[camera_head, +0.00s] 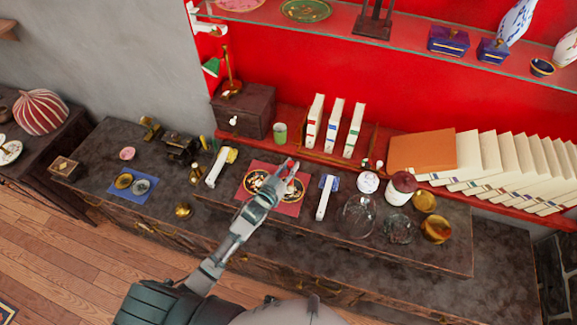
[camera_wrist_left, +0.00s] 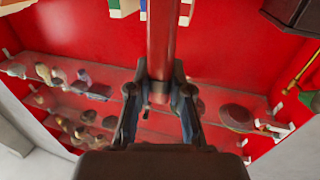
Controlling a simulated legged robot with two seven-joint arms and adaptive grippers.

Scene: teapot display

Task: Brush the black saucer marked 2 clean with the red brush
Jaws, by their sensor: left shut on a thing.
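Two black saucers with gold rims lie side by side on a red mat (camera_head: 293,208) on the dark counter. The left saucer (camera_head: 249,185) and the right saucer (camera_head: 299,191) both hold pale bits; the number marks are too small to read. My left gripper (camera_head: 284,172) is above the mat, partly covering the saucers. It is shut on the red brush, whose red shaft (camera_wrist_left: 162,40) stands between the fingers in the wrist view. The brush's bristles are not clear in either view. My right gripper is not in view.
Glass vessels (camera_head: 358,215) and a red-and-white jar (camera_head: 400,188) stand further right. Upright books (camera_head: 333,127) and a green cup (camera_head: 280,133) stand behind.

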